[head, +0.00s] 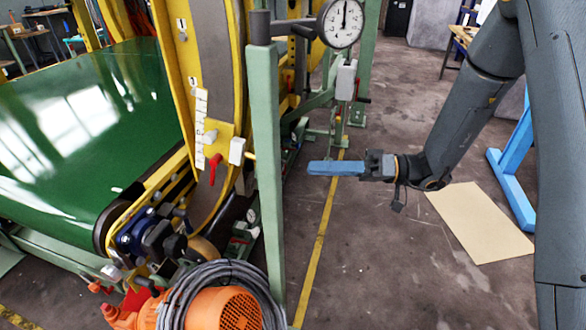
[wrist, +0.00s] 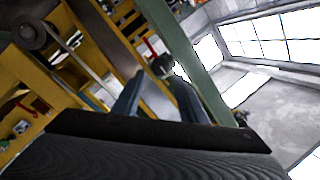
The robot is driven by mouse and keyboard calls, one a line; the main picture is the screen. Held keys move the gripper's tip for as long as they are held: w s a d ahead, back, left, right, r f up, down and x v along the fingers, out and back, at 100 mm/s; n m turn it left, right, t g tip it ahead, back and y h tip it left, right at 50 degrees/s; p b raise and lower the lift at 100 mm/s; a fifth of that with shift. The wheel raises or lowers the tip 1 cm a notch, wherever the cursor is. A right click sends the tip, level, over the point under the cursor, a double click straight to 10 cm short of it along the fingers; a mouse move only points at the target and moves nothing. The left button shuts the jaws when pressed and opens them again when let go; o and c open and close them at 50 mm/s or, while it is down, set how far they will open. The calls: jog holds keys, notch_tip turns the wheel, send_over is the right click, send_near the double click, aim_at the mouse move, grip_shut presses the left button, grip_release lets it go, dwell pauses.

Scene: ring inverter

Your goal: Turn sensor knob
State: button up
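My gripper (head: 312,167), with blue fingers, is held level in free air to the right of the green upright post. In the wrist view its two fingers (wrist: 155,88) stand apart with a gap between them, and nothing is seen held. A white sensor-like box (head: 237,151) is on the left side of the post, apart from the fingers. A red handle (head: 214,168) is just left of it on the yellow frame. Another pale box (head: 346,79) hangs below the dial gauge (head: 341,22). I cannot tell which part is the sensor knob. A dark rounded part (wrist: 162,66) shows beyond the fingertips.
The green post (head: 267,170) stands between my gripper and the yellow ring frame (head: 183,60). A green conveyor belt (head: 80,110) lies at left. An orange motor (head: 215,308) with coiled cable is at the bottom.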

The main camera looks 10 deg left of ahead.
jog(key=s+a+p, duration=0.1)
jog(key=a, duration=0.5)
jog(key=shift+s+a, duration=0.15)
jog(key=shift+a, duration=0.15)
jog(key=shift+c, duration=0.4)
jog(key=c, duration=0.7)
